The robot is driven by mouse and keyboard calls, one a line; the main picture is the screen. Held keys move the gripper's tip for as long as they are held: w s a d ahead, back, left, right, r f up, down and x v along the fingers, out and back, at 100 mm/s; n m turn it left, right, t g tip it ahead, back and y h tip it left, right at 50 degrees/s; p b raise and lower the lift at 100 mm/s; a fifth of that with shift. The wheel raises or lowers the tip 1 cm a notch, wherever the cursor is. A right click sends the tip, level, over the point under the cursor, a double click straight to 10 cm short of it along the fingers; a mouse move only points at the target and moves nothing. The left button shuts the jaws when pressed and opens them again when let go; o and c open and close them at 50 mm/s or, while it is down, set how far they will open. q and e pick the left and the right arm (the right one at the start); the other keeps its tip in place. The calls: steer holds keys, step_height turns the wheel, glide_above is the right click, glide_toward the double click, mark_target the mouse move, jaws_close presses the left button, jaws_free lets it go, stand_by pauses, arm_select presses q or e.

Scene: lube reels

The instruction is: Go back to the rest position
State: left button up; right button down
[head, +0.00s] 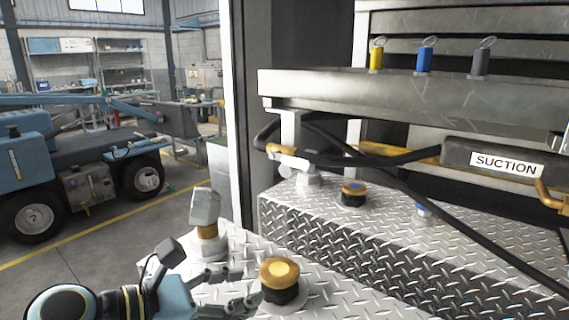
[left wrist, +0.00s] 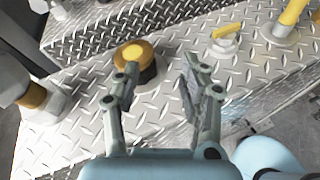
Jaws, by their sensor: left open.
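My left gripper (head: 250,287) comes in from the lower left of the head view, over the diamond-plate step. In the left wrist view its two fingers (left wrist: 160,85) are spread apart with nothing between their tips. A yellow-topped black cap (head: 280,274) stands on the plate just beyond the fingers. In the left wrist view the same cap (left wrist: 135,57) is ahead of the fingers, nearer the left one; whether they touch it is hard to tell. My right gripper is not in view.
A grey-headed fitting with an orange collar (head: 206,218) stands close to my left arm. A second cap (head: 353,193) and a black hose (head: 430,200) are on the upper step. A yellow-handled valve (left wrist: 226,36) stands right of the cap. A SUCTION pipe (head: 505,163) crosses at right.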

arm_select(q)
steer(key=s+a+f+m+g+y, duration=0.2)
steer(key=s+a+f+m+y, duration=0.15)
steer(key=s+m, duration=0.3)
steer(key=s+a+f+m+g+y, duration=0.1)
steer(key=s+a+f+m+y, duration=0.1)
steer(key=s+a+m, duration=0.4)
steer(key=s+a+r+m+g+y, duration=0.25)
steer(key=s+a+m+y, duration=0.45)
steer(key=s+a+m, duration=0.35)
step_height(320, 180, down, 32)
steer(key=s+a+g+b, duration=0.1)
steer(key=s+a+b, duration=0.1)
steer(key=b, duration=0.2)
steer(key=s+f+g+b, duration=0.1)
steer(key=s+f+b, duration=0.2)
steer(key=s+f, duration=1.4)
steer(key=shift+s+a+f, duration=0.4)
steer(key=shift+s+a, duration=0.05)
